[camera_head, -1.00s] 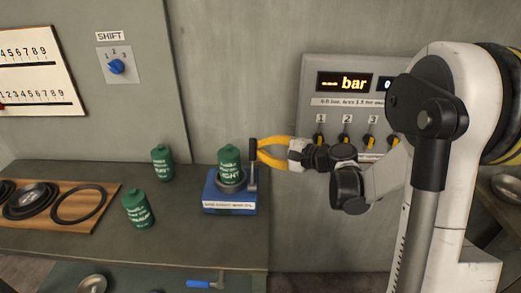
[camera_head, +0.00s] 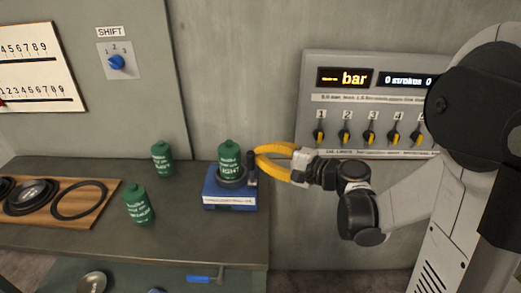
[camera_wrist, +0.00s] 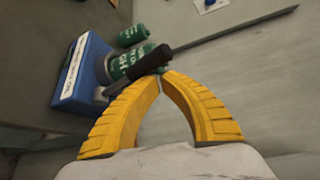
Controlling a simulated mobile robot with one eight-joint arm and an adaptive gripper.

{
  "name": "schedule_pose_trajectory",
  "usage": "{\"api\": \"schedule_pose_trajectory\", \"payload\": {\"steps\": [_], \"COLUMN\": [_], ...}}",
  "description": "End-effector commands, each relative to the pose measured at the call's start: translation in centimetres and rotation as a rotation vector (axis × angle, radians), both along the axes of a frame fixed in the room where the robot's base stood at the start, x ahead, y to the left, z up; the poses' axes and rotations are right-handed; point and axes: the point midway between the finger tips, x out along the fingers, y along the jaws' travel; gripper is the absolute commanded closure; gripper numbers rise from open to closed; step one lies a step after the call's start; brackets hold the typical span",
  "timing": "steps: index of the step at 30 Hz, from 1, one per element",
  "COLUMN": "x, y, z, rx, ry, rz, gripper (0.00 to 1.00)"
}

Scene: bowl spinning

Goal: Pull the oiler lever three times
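The oiler is a blue block (camera_head: 218,186) with a green bottle (camera_head: 229,158) upright on it. Its lever has a black handle (camera_head: 251,168) at the block's right side; the handle also shows in the wrist view (camera_wrist: 140,63), beside the bottle (camera_wrist: 120,66). My gripper (camera_head: 257,157) reaches in from the right with yellow fingers. In the wrist view its fingertips (camera_wrist: 160,74) come together right at the handle, with no clear gap between them. I cannot tell whether the handle is pinched or only touched.
Two more green bottles (camera_head: 162,158) (camera_head: 139,204) stand on the bench left of the oiler. A wooden board (camera_head: 95,205) holds rings and a bowl. The wall panel (camera_head: 310,110) carries numbered switches and a display (camera_head: 405,80) reading "0 strokes". A blue-handled tool (camera_head: 205,279) lies below.

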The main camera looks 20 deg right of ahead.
Motion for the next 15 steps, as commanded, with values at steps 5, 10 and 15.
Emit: {"api": "schedule_pose_trajectory", "payload": {"steps": [5,10,15], "x": [-1.5,-2.3,-2.8], "y": [0.6,0.8,1.0], "z": [-0.3,-0.5,-0.7], "rx": [0.001,0.002,0.002], "ry": [0.000,0.000,0.000], "rz": [0.003,0.004,0.004], "gripper": [1.00,1.00,1.00]}}
